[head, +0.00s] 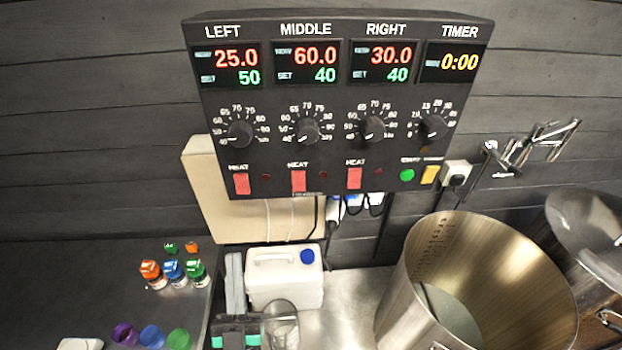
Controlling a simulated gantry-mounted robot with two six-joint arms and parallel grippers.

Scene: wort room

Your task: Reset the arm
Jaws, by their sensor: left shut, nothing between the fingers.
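My left gripper (235,262) shows at the bottom of the head view, left of centre. Its two grey fingers point up the picture and are together, with nothing seen between them. Its dark body with teal marks is cut by the bottom edge. The fingers appear just left of a white jug (285,278) with a blue cap; I cannot tell whether they touch. My right gripper is not in view.
A control panel (340,105) hangs on the dark wall. A large steel pot (400,290) stands at right, a clear glass vessel (284,325) right of the gripper. Small coloured-capped bottles (173,271) and coloured cups (152,337) stand on the dark counter (70,290) at left.

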